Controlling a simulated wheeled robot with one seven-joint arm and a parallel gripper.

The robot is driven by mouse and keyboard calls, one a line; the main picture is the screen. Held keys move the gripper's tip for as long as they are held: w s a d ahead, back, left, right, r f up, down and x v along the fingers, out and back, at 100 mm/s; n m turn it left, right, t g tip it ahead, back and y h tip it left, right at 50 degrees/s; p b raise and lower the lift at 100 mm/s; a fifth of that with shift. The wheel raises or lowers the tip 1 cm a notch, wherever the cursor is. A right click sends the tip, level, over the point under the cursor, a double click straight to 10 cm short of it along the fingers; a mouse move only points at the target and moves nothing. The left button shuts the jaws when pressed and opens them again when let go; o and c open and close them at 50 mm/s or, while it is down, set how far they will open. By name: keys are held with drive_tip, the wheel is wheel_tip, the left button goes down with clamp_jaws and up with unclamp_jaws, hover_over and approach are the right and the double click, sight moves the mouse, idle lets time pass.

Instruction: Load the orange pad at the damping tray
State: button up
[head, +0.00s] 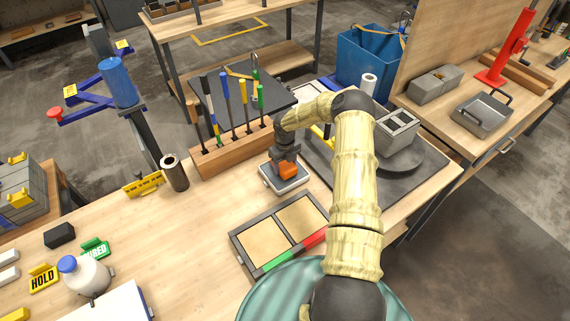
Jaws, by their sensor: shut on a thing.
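My gripper (287,158) points down at the middle of the bench and is shut on the orange pad (288,171). The pad is a small orange block, partly covered by the dark fingers. It is over a small, pale, shallow tray with a dark rim (270,187), which looks like the damping tray. I cannot tell whether the pad touches the tray's inside or hangs just above it. My arm comes in from the lower right and hides part of the bench behind it.
A wooden rack (225,151) with upright tools stands just behind the tray. A two-part sand tray (262,268) with red and green edging lies in front. A dark cylinder (174,173) stands left; a grey block (397,133) sits right.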

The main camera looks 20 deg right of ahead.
sight(285, 163)
drive_tip(key=shift+w+f, duration=0.1)
drive_tip(key=shift+f, duration=0.4)
idle(1.3)
drive_tip(key=shift+a, duration=0.1)
idle(0.7)
drive_tip(key=shift+r+p, duration=2.85)
drive_tip(key=shift+r, duration=0.7)
